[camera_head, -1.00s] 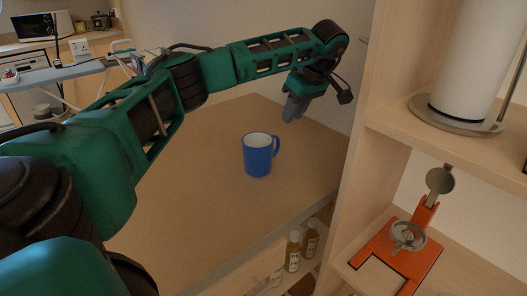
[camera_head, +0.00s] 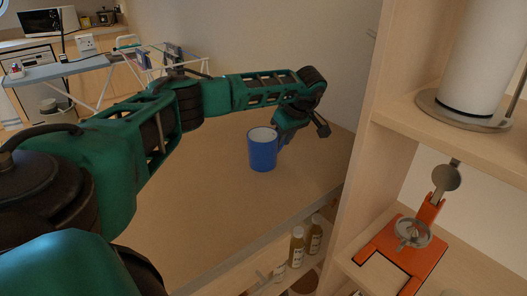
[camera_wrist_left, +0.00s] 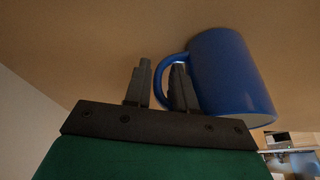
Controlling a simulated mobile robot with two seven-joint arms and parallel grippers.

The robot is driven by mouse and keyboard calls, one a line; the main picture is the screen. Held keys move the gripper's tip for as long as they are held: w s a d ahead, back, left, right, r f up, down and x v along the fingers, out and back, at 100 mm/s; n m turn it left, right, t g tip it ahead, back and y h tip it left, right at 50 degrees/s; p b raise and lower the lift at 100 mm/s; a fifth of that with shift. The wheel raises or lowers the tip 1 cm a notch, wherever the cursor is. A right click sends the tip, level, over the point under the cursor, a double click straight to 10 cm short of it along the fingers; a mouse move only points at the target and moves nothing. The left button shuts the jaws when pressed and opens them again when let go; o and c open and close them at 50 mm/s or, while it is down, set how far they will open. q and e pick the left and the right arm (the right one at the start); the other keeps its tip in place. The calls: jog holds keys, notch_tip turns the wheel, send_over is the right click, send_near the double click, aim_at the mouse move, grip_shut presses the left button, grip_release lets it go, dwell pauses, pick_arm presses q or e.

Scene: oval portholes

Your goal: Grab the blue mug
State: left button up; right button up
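The blue mug (camera_head: 262,150) stands upright on the wooden counter (camera_head: 205,215), with its handle side toward my left gripper. My left gripper (camera_head: 283,138) is low beside the mug's right side in the head view, partly hidden by the mug. In the left wrist view, its two dark fingers (camera_wrist_left: 159,82) are apart. The mug (camera_wrist_left: 232,80) is right of them, and its handle's outer curve lies between the fingers. The right finger overlaps the handle opening; whether it is through the loop or touches it I cannot tell. My right gripper is not in view.
A wooden shelf unit (camera_head: 371,150) stands right of the counter. It holds a white roll on a metal stand (camera_head: 475,65) and an orange device (camera_head: 408,245). Small bottles (camera_head: 297,246) stand on a shelf below the counter's front edge. The counter left of the mug is clear.

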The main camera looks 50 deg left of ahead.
pick_arm(q)
jog(key=shift+c, duration=0.3)
grip_shut()
jog(key=shift+r, duration=0.2)
